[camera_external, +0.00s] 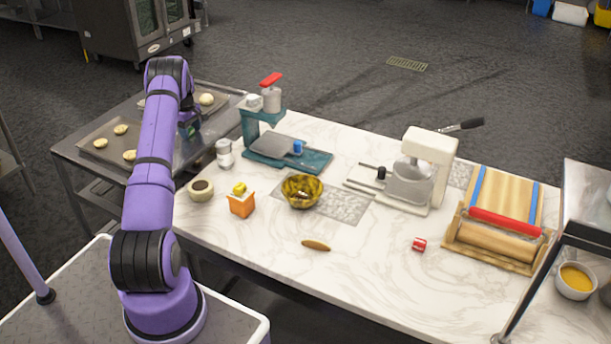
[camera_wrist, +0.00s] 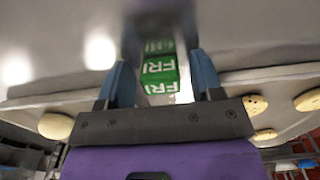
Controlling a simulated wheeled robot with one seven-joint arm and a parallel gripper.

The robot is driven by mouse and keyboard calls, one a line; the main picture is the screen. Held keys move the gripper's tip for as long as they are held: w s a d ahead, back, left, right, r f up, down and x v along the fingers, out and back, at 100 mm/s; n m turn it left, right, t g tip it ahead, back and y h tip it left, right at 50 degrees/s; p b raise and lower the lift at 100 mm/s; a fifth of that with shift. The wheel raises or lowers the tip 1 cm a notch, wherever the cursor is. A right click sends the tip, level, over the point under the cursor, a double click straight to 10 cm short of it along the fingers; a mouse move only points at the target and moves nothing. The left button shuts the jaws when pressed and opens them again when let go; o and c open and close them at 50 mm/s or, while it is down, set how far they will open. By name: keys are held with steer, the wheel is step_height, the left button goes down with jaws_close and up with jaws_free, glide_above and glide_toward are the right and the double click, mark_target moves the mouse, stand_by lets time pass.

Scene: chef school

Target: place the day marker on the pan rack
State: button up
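The day marker, a green block with white "FRI" lettering (camera_wrist: 160,70), shows between my fingers in the wrist view. In the external view only a small green patch of it (camera_external: 193,131) shows beside my gripper (camera_external: 188,124). My gripper, also in the wrist view (camera_wrist: 160,72), has a finger on each side of the block, with narrow gaps visible; it looks open around it. The steel pan rack (camera_external: 205,143) stands at the left end of the marble table. The marker is at its shiny top, where a blurred reflection shows; exact contact is hard to tell.
Trays with pale cookies (camera_external: 122,129) lie on the rack beside my gripper.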

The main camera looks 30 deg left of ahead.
mark_target(191, 128)
step_height(191, 128, up, 12)
steer(key=shift+r, duration=0.2)
stand_by(0.6)
steer(key=s+d+r+m+t, duration=0.1)
steer(key=s+d+r+m, duration=0.1)
steer(key=d+r, duration=0.55)
steer(key=s+d+r+m, duration=0.2)
steer(key=d+r, duration=0.4)
steer(key=r, duration=0.3)
steer(key=s+d+r+m+t, duration=0.1)
steer(key=s+d+r+m, duration=0.1)
steer(key=s+d+r, duration=0.4)
steer(key=s+d+r+m+t, duration=0.1)
steer(key=s+d+r+m, duration=0.2)
steer(key=d, duration=0.5)
steer(key=s+d+r+m+t, duration=0.1)
steer(key=s+d+r+m, duration=0.1)
steer(key=s+d, duration=0.5)
steer(key=s+d+r+m, duration=0.2)
steer(key=s+d, duration=0.4)
steer(key=s, duration=0.3)
steer(key=s+d+f+m, duration=0.2)
steer(key=s+d+f, duration=0.1)
steer(key=s, duration=0.4)
steer(key=s+d+f+m+t, duration=0.1)
steer(key=s+d+f+m, duration=0.2)
steer(key=s, duration=0.5)
steer(key=shift+s, duration=0.25)
